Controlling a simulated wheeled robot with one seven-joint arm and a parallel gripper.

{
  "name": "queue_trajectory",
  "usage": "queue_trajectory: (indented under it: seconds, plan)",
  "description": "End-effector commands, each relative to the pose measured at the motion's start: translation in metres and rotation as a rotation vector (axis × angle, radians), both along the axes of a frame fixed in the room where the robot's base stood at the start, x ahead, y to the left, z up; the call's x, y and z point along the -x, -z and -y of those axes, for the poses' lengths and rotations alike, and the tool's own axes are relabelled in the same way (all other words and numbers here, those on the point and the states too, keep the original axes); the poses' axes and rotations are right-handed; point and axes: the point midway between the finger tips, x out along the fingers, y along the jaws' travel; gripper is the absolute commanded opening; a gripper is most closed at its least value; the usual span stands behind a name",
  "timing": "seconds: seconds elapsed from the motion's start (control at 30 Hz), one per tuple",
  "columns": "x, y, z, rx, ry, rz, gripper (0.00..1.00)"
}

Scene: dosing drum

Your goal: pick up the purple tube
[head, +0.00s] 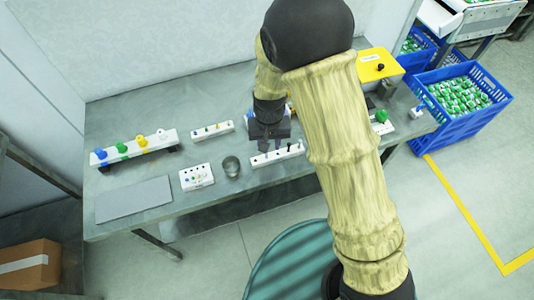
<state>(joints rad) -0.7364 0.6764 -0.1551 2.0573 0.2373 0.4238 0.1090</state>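My gripper (265,143) points down over the worktable, at the back edge of a white rack with dark holes (278,154). The fingers are small and dark here, and I cannot tell whether they are open or shut, or hold anything. I cannot pick out the purple tube with certainty; my arm hides part of the table. Small coloured pieces show in a white holder (197,177) at the front and in a narrow white rack (212,132) farther back, too small to tell apart.
A long white rack (134,150) with blue, green, yellow and white knobs stands at the left, behind a grey mat (133,200). A yellow-topped box (378,66) and blue crates (462,110) are at the right.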

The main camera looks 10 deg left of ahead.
Motion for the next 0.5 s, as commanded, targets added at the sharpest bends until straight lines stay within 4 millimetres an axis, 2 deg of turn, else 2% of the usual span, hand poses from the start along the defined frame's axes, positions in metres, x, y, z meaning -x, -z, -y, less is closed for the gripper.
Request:
queue_trajectory:
  seconds: [0.17,0.5]
  plan:
    - [-0.003,0.012,-0.002,0.003,0.002,-0.002,0.33]
    - [-0.007,0.048,-0.007,0.002,0.006,-0.002,0.33]
